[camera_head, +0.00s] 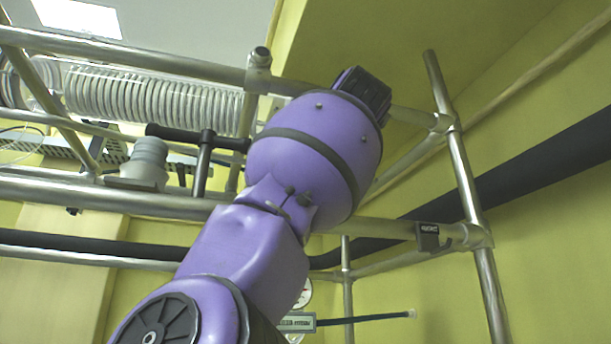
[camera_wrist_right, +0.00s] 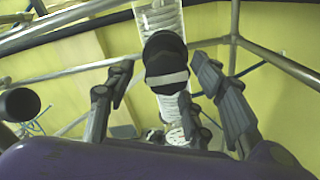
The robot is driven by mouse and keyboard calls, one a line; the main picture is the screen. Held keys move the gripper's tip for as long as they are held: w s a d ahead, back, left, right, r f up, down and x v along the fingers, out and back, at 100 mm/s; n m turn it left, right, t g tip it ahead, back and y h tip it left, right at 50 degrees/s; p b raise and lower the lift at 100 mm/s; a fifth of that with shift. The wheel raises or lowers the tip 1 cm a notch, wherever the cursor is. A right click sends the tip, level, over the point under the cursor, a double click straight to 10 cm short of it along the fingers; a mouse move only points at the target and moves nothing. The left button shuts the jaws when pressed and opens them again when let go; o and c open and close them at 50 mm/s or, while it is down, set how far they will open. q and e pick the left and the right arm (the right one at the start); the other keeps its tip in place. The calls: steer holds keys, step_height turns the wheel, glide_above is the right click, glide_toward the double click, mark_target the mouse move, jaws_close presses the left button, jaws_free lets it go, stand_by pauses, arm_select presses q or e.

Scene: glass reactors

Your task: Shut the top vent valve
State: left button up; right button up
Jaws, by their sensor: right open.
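A black T-shaped handle (camera_head: 203,140) on a dark upright stem shows left of my right arm in the head view. I cannot tell for sure whether it is the top vent valve. In the right wrist view, a dark rounded part with a pale band (camera_wrist_right: 165,62) appears between the fingers of my right gripper (camera_wrist_right: 170,92). The fingers are spread wide and do not visibly hold it; its distance is unclear. My purple right arm fills the middle of the head view, and its fingers cannot be made out there. My left gripper is in neither view.
A coiled glass condenser (camera_head: 150,100) lies behind metal frame tubes (camera_head: 120,200). A grey ribbed fitting (camera_head: 148,162) stands beside the T-handle. A thick black pipe (camera_head: 540,160) runs along the yellow wall. A dark round end (camera_wrist_right: 20,104) is at the wrist view's left.

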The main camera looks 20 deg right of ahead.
steer(key=s, duration=1.2)
steer(key=shift+d, duration=0.2)
